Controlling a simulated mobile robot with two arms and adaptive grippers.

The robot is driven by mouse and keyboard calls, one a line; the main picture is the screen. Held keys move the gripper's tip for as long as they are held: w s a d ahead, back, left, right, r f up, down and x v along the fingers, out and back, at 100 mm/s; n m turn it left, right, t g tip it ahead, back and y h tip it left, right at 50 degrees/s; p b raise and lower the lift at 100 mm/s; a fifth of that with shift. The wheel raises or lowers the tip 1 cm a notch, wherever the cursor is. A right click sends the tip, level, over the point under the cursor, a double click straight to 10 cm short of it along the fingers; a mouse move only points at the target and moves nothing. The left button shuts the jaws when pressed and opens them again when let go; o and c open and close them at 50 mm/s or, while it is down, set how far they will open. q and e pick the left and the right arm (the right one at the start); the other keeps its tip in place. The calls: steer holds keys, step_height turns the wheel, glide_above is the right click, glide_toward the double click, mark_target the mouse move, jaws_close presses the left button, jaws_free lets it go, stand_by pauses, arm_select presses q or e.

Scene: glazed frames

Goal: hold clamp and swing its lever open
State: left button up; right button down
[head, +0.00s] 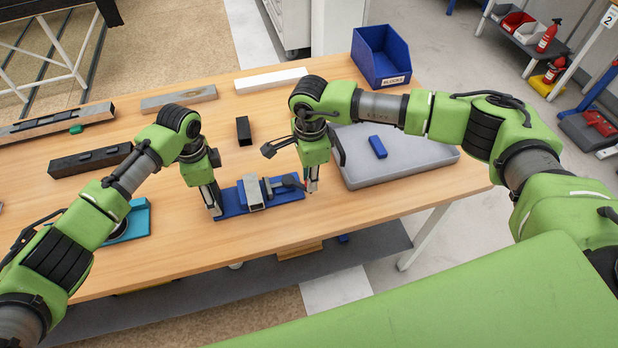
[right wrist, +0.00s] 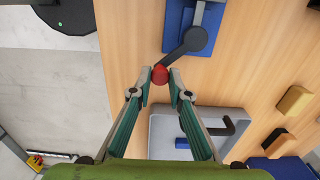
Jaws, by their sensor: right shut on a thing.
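The clamp has a blue base plate (head: 232,210) lying on the wooden table, with a grey metal block (head: 253,192) on it. Its dark lever (right wrist: 182,48) runs from a round pivot to a red knob (right wrist: 159,75), seen in the right wrist view. My right gripper (right wrist: 161,88) is shut on the red knob, one finger on each side; in the head view it is at the plate's right end (head: 312,186). My left gripper (head: 213,200) is at the plate's left end, fingers pointing down. Whether it grips the plate is unclear.
A grey case (head: 425,156) with a blue block (head: 377,147) on it lies right of the clamp. A blue bin (head: 381,58) stands behind it. A small black block (head: 243,131) and metal bars lie behind and left. A teal item (head: 138,219) sits by my left arm.

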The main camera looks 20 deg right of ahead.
steer(key=shift+w, duration=0.1)
steer(key=c, duration=1.9)
jaws_free()
steer(key=shift+r, duration=0.1)
step_height(320, 180, up, 12)
